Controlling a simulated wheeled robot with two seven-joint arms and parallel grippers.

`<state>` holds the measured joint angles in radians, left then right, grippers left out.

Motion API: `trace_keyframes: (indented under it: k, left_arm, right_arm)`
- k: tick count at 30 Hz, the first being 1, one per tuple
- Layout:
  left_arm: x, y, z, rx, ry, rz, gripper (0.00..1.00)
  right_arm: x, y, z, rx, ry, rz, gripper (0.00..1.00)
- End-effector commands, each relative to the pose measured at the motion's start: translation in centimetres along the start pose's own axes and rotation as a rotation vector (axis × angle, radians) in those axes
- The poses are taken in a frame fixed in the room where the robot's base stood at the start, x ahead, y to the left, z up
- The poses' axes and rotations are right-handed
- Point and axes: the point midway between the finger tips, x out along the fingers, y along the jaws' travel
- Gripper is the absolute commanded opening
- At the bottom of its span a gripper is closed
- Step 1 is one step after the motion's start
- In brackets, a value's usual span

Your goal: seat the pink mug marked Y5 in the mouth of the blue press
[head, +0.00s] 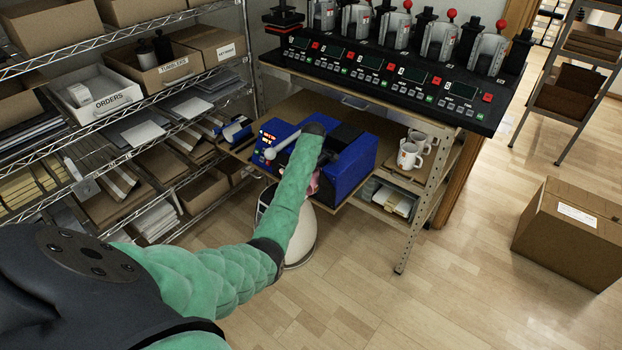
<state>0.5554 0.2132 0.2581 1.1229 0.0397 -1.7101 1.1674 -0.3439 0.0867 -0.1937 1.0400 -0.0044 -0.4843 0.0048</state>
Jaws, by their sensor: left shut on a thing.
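The blue press (357,167) stands on the brown bench, with a lit display on its left part and a grey lever with a round knob. My left arm, in a green sleeve, reaches up across the front of the press and hides much of it, including its mouth. My left gripper (316,174) is mostly hidden behind my forearm. It is shut on the pink mug (313,185), of which only a small patch shows at the forearm's right edge. The Y5 mark is not visible. I cannot tell whether the mug touches the press. My right gripper is not in view.
White mugs (410,155) stand on the bench right of the press. A black shelf (400,88) with several other presses hangs above. A wire rack with boxes (100,93) stands at left. A cardboard box (573,235) sits on the floor at right.

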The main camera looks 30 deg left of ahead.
Motion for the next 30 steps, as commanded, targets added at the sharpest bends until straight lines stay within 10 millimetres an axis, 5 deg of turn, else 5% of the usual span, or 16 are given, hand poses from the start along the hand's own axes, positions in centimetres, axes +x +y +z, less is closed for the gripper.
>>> trace_keyframes:
  k: [13,29,30]
  left_arm:
    - [0.0,2.4,0.0,0.000,-0.001,0.002,0.54]
    - [-0.1,3.0,0.0,0.000,0.000,0.002,0.54]
    - [-0.1,3.0,0.0,0.000,0.000,0.003,0.89]
  right_arm:
    - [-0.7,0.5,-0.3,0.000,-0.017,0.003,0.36]
    - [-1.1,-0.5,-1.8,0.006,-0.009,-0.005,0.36]
    - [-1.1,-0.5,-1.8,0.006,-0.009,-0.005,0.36]
